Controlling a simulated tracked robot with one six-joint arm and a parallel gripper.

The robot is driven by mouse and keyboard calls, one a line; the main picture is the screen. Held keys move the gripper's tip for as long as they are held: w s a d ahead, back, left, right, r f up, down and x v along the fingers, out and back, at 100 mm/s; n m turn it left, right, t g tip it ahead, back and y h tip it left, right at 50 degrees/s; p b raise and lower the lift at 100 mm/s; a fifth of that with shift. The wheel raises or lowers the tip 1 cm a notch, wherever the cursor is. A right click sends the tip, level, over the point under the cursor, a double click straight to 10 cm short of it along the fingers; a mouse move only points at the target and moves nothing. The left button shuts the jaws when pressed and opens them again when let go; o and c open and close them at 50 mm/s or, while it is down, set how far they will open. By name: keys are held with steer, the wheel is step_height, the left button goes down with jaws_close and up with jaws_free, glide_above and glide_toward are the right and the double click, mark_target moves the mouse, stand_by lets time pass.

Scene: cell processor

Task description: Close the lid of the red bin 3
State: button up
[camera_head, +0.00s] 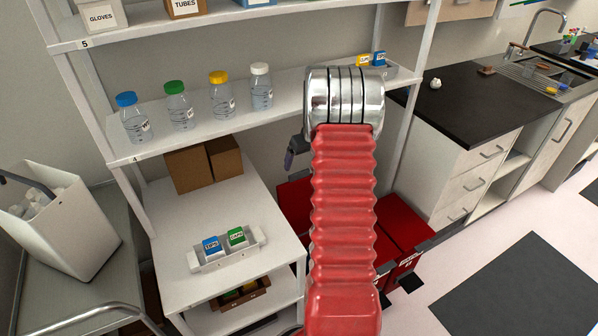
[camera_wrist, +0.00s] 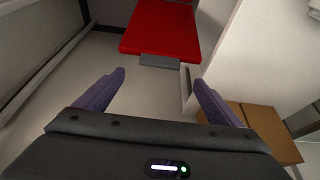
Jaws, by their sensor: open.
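Red bins stand on the floor behind my arm in the head view. Part of one red bin (camera_head: 292,205) shows left of the arm, and another red bin (camera_head: 405,235) with a dark front tab and a label shows right of it. I cannot read which is bin 3, and my arm hides much of them. In the wrist view, a flat red panel (camera_wrist: 160,28) with a grey tab (camera_wrist: 160,60) lies beyond the fingertips. My gripper (camera_wrist: 159,78) is open and empty, with its purple fingers apart. One finger (camera_head: 290,158) shows left of the arm in the head view.
A white shelf unit (camera_head: 225,125) with capped bottles stands left of the bins. Cardboard boxes (camera_head: 203,165) sit on its lower shelf; a brown box (camera_wrist: 268,130) shows right in the wrist view. A black-topped counter (camera_head: 465,105) stands right. Floor (camera_head: 450,285) is open at front right.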

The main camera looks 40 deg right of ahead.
mark_target(298, 173)
steer(key=x, duration=0.8)
steer(key=shift+w+f, duration=0.1)
steer(key=shift+c, duration=0.6)
steer(key=c, duration=1.4)
steer(key=shift+a, duration=0.2)
